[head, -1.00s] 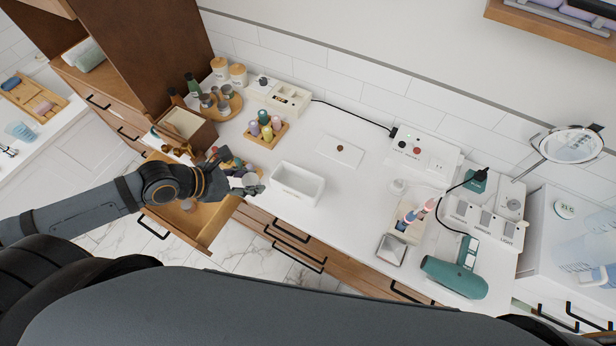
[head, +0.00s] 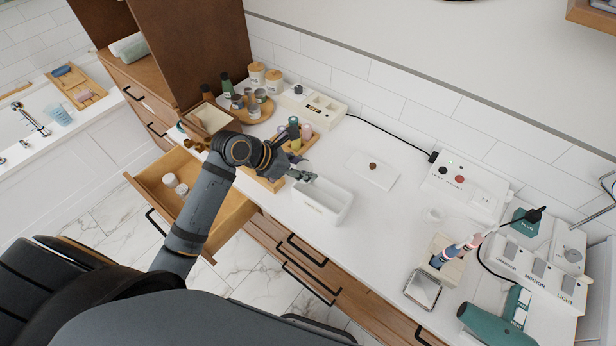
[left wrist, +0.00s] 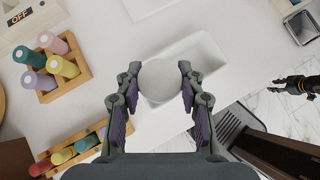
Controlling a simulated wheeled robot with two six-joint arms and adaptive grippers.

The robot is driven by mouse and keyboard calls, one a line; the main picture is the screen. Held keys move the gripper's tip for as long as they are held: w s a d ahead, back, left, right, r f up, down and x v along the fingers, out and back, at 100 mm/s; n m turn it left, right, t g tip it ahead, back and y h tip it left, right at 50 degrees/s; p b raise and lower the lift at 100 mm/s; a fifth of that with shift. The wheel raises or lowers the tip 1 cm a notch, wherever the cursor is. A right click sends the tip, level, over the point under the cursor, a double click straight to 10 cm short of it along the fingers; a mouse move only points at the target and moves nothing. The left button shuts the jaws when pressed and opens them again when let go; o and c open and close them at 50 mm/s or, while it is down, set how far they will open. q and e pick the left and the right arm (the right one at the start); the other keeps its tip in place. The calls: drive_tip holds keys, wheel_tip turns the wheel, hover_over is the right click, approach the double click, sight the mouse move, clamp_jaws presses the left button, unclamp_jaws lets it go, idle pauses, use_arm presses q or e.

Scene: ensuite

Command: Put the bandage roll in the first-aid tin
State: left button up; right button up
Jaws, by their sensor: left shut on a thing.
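My left gripper (head: 304,177) is over the left end of an open white box, the first-aid tin (head: 338,207), on the counter. In the left wrist view the gripper (left wrist: 159,85) is shut on the bandage roll (left wrist: 160,81), a pale round roll between the two fingertips. The roll covers part of the tin (left wrist: 207,57) below it. The gap between roll and tin is hard to judge. In the head view the gripper mostly hides the roll. A dark jointed part at the right of the left wrist view (left wrist: 296,85) appears to be my right gripper; its jaws are unclear.
A wooden rack of coloured bottles (left wrist: 54,68) stands behind and left of the tin. An open drawer (head: 222,218) with small white rolls (head: 171,180) juts out at left.

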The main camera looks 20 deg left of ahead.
use_arm(q)
drive_tip(key=shift+w+d+f, duration=0.25)
drive_tip(key=shift+w+f, duration=0.25)
drive_tip(key=shift+f, duration=0.05)
drive_tip(key=shift+w+f, duration=0.35)
drive_tip(key=shift+f, duration=0.2)
wheel_tip(320, 180, down, 3)
drive_tip(key=shift+r+p, duration=0.2)
drive_tip(key=shift+p, duration=0.2)
drive_tip(key=shift+f, duration=0.25)
use_arm(e)
drive_tip(key=shift+a+r, duration=0.15)
drive_tip(key=shift+r, duration=0.25)
use_arm(q)
drive_tip(key=shift+f, duration=0.1)
use_arm(e)
drive_tip(key=shift+s+r, duration=0.1)
drive_tip(key=shift+r, duration=0.1)
use_arm(q)
drive_tip(key=shift+f+p, duration=0.35)
drive_tip(key=shift+f, duration=0.05)
use_arm(e)
drive_tip(key=shift+r, duration=0.2)
use_arm(q)
drive_tip(key=shift+f, duration=0.1)
drive_tip(key=o, duration=0.9)
